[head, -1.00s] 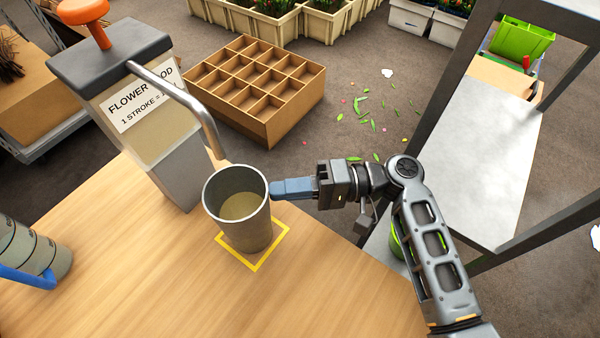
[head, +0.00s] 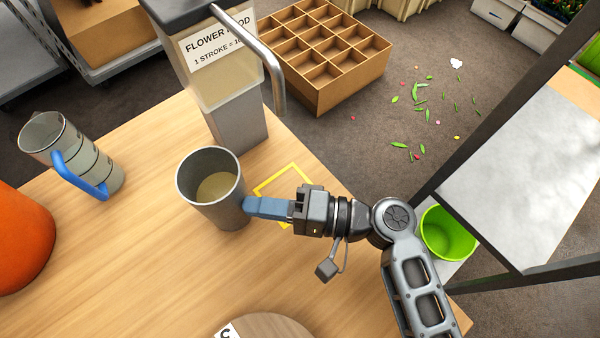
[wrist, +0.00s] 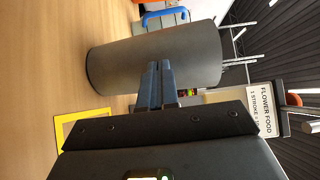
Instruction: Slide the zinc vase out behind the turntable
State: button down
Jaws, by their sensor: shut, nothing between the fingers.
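The zinc vase (head: 212,190) is a grey metal cup with some cloudy liquid inside. It stands upright on the wooden table, just left of the yellow square outline (head: 284,187). My gripper (head: 250,207) is shut and empty, with its blue fingertips against or very close to the vase's right side. In the wrist view the vase (wrist: 150,58) fills the space ahead of my fingers (wrist: 157,72). The turntable (head: 268,326) is a round wooden disc, partly cut off at the bottom edge of the head view.
The flower food dispenser (head: 235,115) stands behind the vase, its spout (head: 272,75) overhanging to the right. A jug with a blue handle (head: 75,155) is at left, near an orange object (head: 18,240). Bare wood (head: 130,260) lies left of the vase and towards the turntable.

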aim_at(228, 216)
jog(key=s+a, duration=0.2)
jog(key=a, duration=0.1)
jog(key=shift+w, duration=0.15)
jog(key=shift+d, duration=0.15)
dwell(0.9)
